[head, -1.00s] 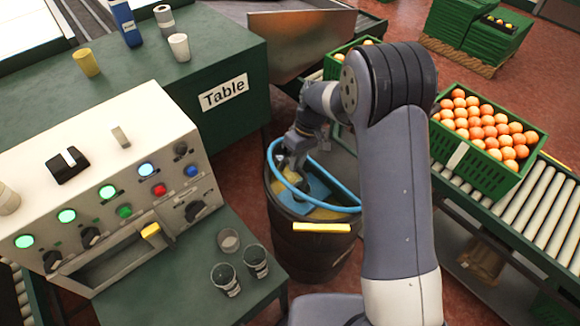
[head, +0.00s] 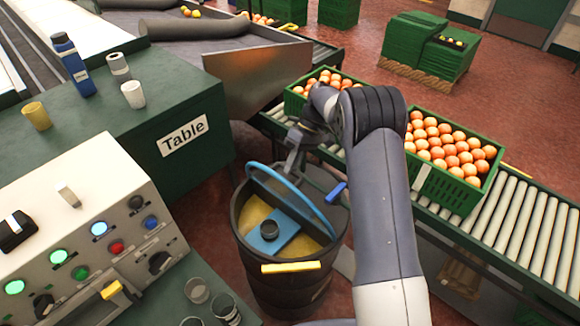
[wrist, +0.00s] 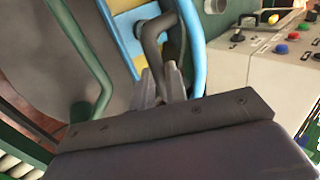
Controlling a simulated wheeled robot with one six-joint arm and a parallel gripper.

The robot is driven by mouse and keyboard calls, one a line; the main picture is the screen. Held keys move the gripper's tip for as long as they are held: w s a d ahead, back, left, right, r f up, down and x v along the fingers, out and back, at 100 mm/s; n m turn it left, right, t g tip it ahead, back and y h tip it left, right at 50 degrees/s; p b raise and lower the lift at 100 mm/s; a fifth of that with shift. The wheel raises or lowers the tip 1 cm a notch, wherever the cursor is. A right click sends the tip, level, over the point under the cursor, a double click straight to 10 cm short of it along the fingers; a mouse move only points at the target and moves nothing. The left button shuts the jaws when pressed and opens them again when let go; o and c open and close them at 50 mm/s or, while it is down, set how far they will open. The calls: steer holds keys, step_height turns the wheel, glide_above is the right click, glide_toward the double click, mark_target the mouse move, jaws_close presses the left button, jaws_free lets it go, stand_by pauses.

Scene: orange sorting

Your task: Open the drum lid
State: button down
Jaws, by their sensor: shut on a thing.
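The dark drum (head: 290,285) stands at the centre of the head view. Its top is partly open, showing a yellow inside (head: 255,210) and a blue plate (head: 284,240) with a dark round piece on it. The blue-edged lid (head: 300,192) is tilted up at the drum's far side. My gripper (head: 294,158) is beside its upper edge. In the wrist view my gripper (wrist: 162,88) is shut on a dark looped handle (wrist: 150,42), next to the blue edge (wrist: 199,60). My arm hides part of the drum's right side.
The control panel (head: 75,215) and the green table (head: 205,95) stand to the left. Cups (head: 197,290) are close to the drum's front left. A roller conveyor (head: 515,235) with orange crates (head: 460,195) runs behind and right. Red floor is free farther back.

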steer(key=shift+w+d+f, duration=0.2)
steer(key=shift+d+f, duration=0.2)
steer(key=shift+f, duration=0.25)
steer(key=c, duration=1.6)
jaws_free()
steer(key=shift+w, duration=0.15)
steer(key=shift+o, duration=1)
steer(key=shift+a+r, duration=0.1)
steer(key=shift+r, duration=0.15)
steer(key=shift+r, duration=0.1)
